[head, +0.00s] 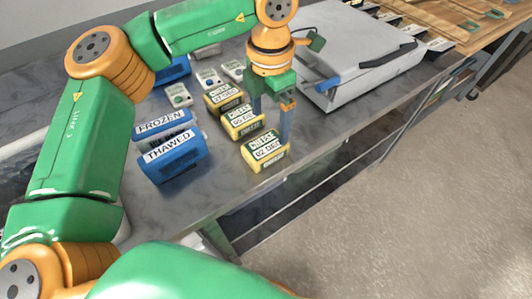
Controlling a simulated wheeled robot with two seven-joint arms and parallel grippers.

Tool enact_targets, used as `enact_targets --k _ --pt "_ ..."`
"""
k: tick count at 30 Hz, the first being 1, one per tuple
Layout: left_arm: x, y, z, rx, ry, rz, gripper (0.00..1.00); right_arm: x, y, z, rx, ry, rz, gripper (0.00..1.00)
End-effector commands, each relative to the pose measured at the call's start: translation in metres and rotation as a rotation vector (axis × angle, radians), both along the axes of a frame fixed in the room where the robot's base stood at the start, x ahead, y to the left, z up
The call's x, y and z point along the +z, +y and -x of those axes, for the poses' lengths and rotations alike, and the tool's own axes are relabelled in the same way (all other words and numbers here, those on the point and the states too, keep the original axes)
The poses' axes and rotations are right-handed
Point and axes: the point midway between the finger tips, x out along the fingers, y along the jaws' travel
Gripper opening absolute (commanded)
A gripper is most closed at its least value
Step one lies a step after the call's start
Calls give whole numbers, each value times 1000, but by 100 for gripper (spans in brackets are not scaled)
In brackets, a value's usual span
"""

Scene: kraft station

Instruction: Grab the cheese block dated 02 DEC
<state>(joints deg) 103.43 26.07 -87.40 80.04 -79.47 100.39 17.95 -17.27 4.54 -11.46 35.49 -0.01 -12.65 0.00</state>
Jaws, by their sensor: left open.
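The cheese block dated 02 DEC (264,154) is a yellow block with a white and black label. It lies nearest the table's front edge, at the front of a row of similar blocks. My left gripper (272,130) points down with its two fingers apart and nothing visible between them. Its fingertips are close to the far side of the 02 DEC block; I cannot tell whether they touch it. A second cheese block (242,121) lies just behind, and a third (223,97) lies farther back; their dates are hard to read. My right gripper is not in view.
Small white and green packs (207,79) lie behind. A large pale grey appliance (355,60) stands to the right. The grey table (205,195) is clear in front.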

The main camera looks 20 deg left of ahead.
Motion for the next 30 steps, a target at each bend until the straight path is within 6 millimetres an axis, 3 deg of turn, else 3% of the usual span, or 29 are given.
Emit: enact_targets --k 1,3,8,15,23,26,30 --pt "-14 0 0 0 0 0 100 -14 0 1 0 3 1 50" --pt "-19 0 0 0 0 0 100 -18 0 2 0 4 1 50" --pt "-32 0 1 0 3 -1 100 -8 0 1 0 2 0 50" --pt "-76 0 7 1 4 -1 100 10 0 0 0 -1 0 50" --pt "-86 0 7 1 1 1 100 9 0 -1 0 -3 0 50" --pt "-86 -1 6 1 1 1 78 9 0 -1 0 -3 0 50" --pt "-86 -1 6 1 1 1 41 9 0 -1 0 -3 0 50"
